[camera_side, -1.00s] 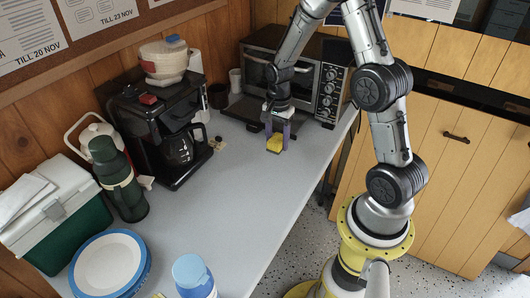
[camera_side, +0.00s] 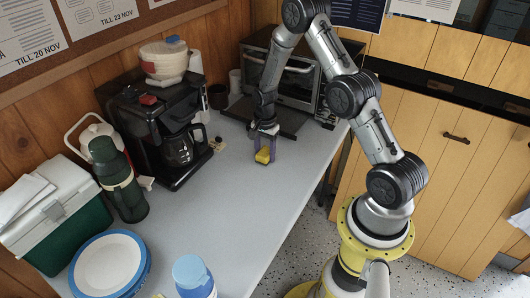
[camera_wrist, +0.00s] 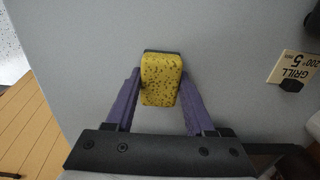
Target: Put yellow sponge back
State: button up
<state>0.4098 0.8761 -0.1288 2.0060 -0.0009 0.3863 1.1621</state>
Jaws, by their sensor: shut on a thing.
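The yellow sponge (camera_side: 263,156) is held between the two purple fingers of my gripper (camera_side: 266,146), over the grey counter (camera_side: 240,195) in front of the toaster oven. In the wrist view the sponge (camera_wrist: 161,78) shows its speckled yellow face, with a dark layer at its far edge. My gripper (camera_wrist: 160,92) is shut on it from both sides. I cannot tell from these views how far the sponge is above the counter.
The toaster oven (camera_side: 293,82) stands behind, the coffee maker (camera_side: 155,125) to the left. A small card reading GRILL (camera_wrist: 293,67) lies on the counter. A green flask (camera_side: 118,180), cooler box (camera_side: 62,215) and plates (camera_side: 140,262) stand front left. The middle of the counter is clear.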

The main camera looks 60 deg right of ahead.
jog(key=shift+f, duration=0.1)
jog(key=o, duration=1.2)
notch_tip(320, 180, up, 12)
notch_tip(320, 180, up, 9)
jog(key=n+t, duration=0.1)
jog(key=n, duration=0.3)
send_over(265, 152)
jog(key=s+a, duration=0.3)
jog(key=a, duration=0.2)
jog(key=s+a+r+n+t, duration=0.1)
jog(key=s+a+r+n, duration=0.2)
jog(key=s, duration=0.3)
jog(key=s+a+r+n+t, duration=0.2)
jog(key=s+a+r+n, duration=0.2)
jog(key=s+a+n, duration=0.1)
jog(key=s+a+r+n+t, duration=0.1)
jog(key=s+a+r+n, duration=0.2)
jog(key=s+n, duration=0.3)
jog(key=shift+s+a+r+t, duration=0.15)
jog(key=shift+s+a+r, duration=0.05)
jog(key=shift+s, duration=0.45)
jog(key=shift+s+a+r+t, duration=0.15)
jog(key=shift+s+a+r, duration=0.05)
jog(key=shift+s, duration=0.4)
